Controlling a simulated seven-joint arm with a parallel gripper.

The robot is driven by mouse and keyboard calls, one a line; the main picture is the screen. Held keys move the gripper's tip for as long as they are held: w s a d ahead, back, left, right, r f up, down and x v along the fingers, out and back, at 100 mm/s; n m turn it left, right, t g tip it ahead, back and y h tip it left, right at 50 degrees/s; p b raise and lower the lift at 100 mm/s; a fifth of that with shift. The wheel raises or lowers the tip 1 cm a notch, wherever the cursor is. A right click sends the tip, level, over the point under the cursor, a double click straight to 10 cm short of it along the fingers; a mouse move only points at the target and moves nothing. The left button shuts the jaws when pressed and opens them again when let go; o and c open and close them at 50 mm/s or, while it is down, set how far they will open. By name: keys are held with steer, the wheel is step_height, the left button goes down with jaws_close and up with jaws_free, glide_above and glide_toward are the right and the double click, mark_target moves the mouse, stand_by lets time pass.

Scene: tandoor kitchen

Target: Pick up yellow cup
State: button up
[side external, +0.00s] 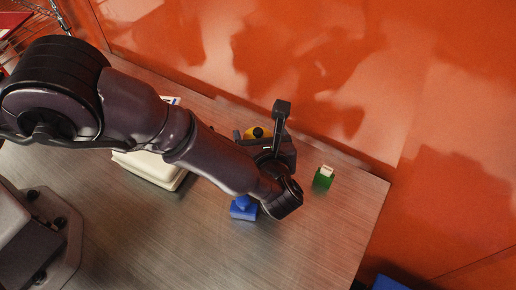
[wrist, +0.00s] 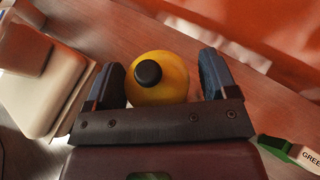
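The yellow cup (wrist: 172,90) shows in the wrist view as a round yellow thing with a black round part (wrist: 148,73) on top. My gripper (wrist: 160,78) is open, with one finger on each side of the cup. The left finger is close to the cup and a small gap shows at the right finger. I cannot tell whether either touches. In the side view my gripper (side external: 257,134) points at the far side of the table, and a bit of the yellow cup (side external: 250,132) shows between its fingers. My arm hides the rest.
A cream-white box-like object (side external: 150,168) lies left of my gripper, partly behind my arm. A blue block (side external: 243,208) sits just below my wrist in the side view. A green item with a white top (side external: 323,177) stands to the right. The orange wall (side external: 330,80) borders the metal table (side external: 330,235).

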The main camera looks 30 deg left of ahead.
steer(key=c, duration=0.8)
